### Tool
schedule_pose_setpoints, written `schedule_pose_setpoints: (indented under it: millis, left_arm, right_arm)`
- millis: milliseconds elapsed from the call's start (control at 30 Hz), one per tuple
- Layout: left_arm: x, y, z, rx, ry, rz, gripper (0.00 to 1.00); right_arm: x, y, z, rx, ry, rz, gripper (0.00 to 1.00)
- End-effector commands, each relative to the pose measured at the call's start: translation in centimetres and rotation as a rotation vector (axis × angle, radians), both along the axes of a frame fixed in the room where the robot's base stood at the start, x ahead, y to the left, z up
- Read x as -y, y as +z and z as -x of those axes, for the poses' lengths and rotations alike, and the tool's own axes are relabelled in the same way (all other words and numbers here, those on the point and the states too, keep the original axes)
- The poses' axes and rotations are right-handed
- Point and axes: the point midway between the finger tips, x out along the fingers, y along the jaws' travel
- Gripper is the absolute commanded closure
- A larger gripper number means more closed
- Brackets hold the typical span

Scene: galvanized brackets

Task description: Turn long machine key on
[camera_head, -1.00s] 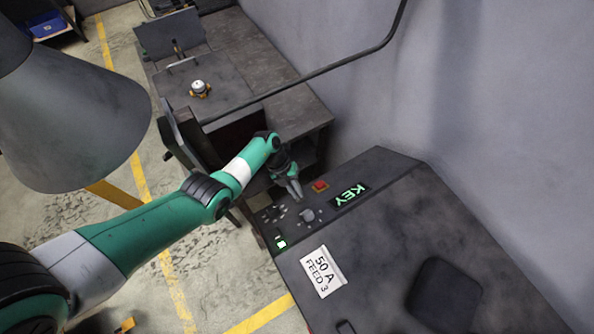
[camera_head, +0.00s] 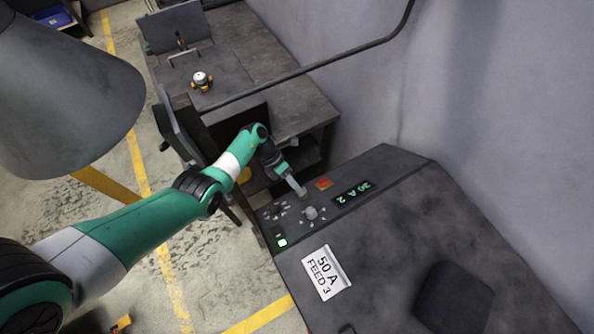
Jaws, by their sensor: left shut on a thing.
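The machine's control panel (camera_head: 350,218) is a dark grey slanted console. My left gripper (camera_head: 302,195) reaches down onto its upper left part and is shut at a spot between the red button (camera_head: 323,184) and a round grey knob (camera_head: 312,213). The key itself is hidden by the fingers or too small to make out; the jaws appear closed on it. The display (camera_head: 352,194) is lit green and reads "30 A 2". A small white-green lit switch (camera_head: 282,243) is at the panel's left edge. My right gripper is not in view.
A label (camera_head: 326,272) reading "50 A FEED 3" is on the console. Behind stands a dark workbench (camera_head: 235,65) with a small white and orange item (camera_head: 201,81). A black bar (camera_head: 330,68) crosses above it. A grey wall is on the right.

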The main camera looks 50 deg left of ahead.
Motion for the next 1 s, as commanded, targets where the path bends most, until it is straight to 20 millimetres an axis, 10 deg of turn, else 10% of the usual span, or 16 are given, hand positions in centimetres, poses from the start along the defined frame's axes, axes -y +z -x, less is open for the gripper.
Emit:
schedule_pose_setpoints:
  millis: [733,900,1000]
  left_arm:
    - [-0.07,-0.03,0.0,0.06,-0.078,0.009,1.0]
    - [-0.07,-0.04,-0.01,0.06,-0.078,0.009,0.59]
    - [-0.07,-0.04,-0.01,0.059,-0.077,0.008,0.57]
  right_arm:
    - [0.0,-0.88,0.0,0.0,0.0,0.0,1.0]
    - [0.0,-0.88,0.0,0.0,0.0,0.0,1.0]
    - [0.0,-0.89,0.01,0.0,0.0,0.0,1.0]
